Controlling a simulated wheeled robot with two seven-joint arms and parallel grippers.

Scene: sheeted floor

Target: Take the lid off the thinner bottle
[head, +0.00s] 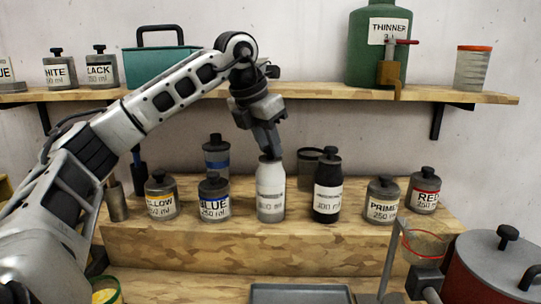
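A pale grey-white bottle (270,197) stands upright on the wooden step. Its label is too blurred to read, apart from what looks like a volume in ml. My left gripper (268,149) points down right at this bottle's top. Its fingers overlap the cap area and hide most of it, so I cannot tell whether they grip the lid or how far they are apart. A large green container (367,62) on the upper shelf has a label reading THINNER and a brass tap with a red handle. My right gripper is not clearly in view.
Yellow (161,206), blue (214,209), primer (381,213) and red (425,200) jars stand on the step. A black bottle (328,200) stands just right of the pale one. A red-rimmed funnel (424,246) and lidded red pot (478,277) are front right; a tray (300,288) lies front centre.

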